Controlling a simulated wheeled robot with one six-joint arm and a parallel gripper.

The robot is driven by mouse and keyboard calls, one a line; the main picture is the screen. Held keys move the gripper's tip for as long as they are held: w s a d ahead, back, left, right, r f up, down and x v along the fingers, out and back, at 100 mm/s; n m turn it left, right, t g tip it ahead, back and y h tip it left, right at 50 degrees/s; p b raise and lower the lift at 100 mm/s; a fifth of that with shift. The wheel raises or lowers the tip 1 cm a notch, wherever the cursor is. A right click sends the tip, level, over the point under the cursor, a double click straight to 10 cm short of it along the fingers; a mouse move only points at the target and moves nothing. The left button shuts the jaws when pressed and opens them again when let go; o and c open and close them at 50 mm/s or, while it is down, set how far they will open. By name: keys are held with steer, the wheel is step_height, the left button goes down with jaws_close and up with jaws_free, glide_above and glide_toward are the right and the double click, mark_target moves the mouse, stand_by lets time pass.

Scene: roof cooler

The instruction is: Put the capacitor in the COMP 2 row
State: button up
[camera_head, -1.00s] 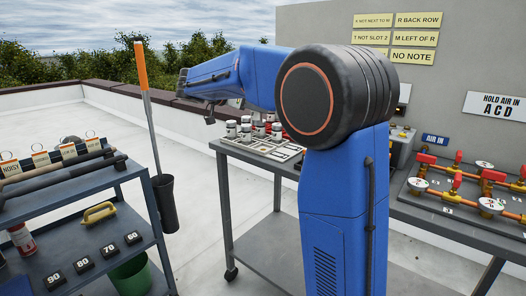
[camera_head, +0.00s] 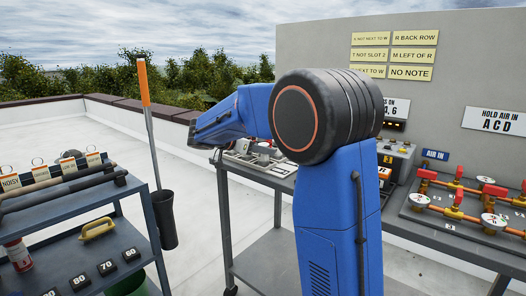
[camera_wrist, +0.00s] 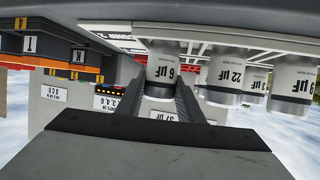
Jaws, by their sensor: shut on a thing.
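In the wrist view, which is upside down, a grey-white capacitor (camera_wrist: 160,70) with a dark band stands between the two dark fingers of my gripper (camera_wrist: 163,88). The fingers are shut on it. Its µF label shows, but I cannot tell the number for certain. It is at the pale tray (camera_wrist: 215,43); I cannot tell whether it touches it. In the head view the forearm of my arm reaches over the tray (camera_head: 262,163), and my gripper is hidden there.
More capacitors (camera_wrist: 223,75) stand close beside my gripper, one marked 22 µF. A metal box with an orange part (camera_head: 390,160) and a valve panel (camera_head: 450,215) stand right of my arm. A grey shelf cart (camera_head: 75,210) stands at left, with a long-handled tool (camera_head: 150,120) beside it.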

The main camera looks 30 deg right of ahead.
steer(key=shift+f, duration=0.2)
steer(key=o, duration=1.1)
steer(key=shift+r, duration=0.1)
steer(key=v, duration=1.2)
